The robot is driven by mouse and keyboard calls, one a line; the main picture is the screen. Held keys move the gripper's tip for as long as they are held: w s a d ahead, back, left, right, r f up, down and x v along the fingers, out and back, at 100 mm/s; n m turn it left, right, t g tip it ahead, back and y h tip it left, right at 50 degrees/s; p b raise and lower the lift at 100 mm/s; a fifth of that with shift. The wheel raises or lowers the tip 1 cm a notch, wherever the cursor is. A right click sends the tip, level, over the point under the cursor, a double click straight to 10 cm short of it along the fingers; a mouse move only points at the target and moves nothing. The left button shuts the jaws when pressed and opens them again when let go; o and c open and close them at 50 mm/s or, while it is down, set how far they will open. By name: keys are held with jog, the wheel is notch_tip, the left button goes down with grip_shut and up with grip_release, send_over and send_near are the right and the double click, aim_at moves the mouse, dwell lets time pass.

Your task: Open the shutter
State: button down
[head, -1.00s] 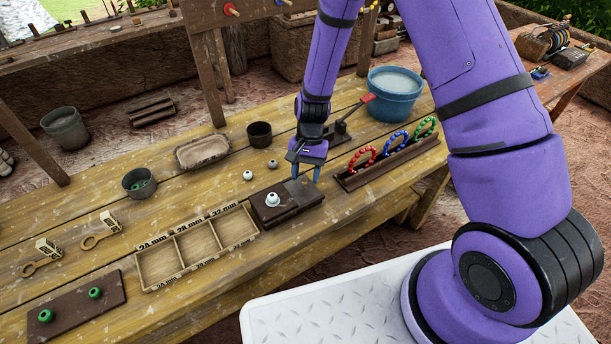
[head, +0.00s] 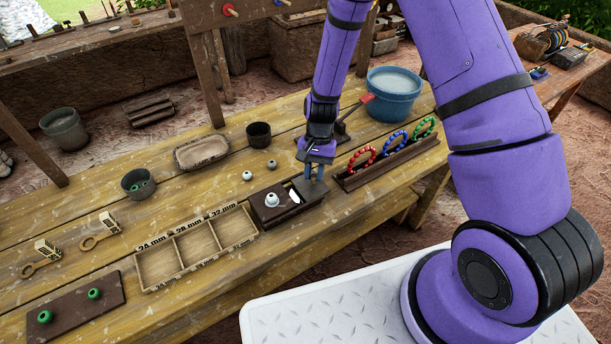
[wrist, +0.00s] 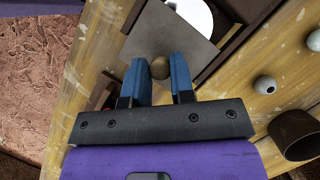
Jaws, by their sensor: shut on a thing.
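The shutter is a flat grey plate (head: 313,191) on the right end of a low dark wooden box (head: 280,217). It also shows in the wrist view (wrist: 178,41), with a round brownish knob (wrist: 160,68) on it. My gripper (head: 314,177) is over the plate, its blue fingers shut on the knob; in the wrist view the gripper (wrist: 160,75) has a finger on each side of it. A bright white round opening (head: 294,196) is partly uncovered beside the plate's left edge. It shows as a white disc in the wrist view (wrist: 193,14).
A white bead (head: 272,199) sits on the box's left part. A three-part sorting tray (head: 190,262) lies left of the box. A dark rack with red, blue and green bead rings (head: 363,158) stands close on the right. Two small balls (head: 248,176) lie behind the box.

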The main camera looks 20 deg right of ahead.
jog(key=shift+w+d, duration=0.3)
jog(key=shift+d, duration=0.6)
jog(key=shift+w+d, duration=0.25)
jog(key=shift+d, duration=0.6)
jog(key=c, duration=1)
grip_release()
jog(key=v, duration=1)
jog(key=shift+w+r, duration=0.2)
jog(key=shift+r, duration=0.15)
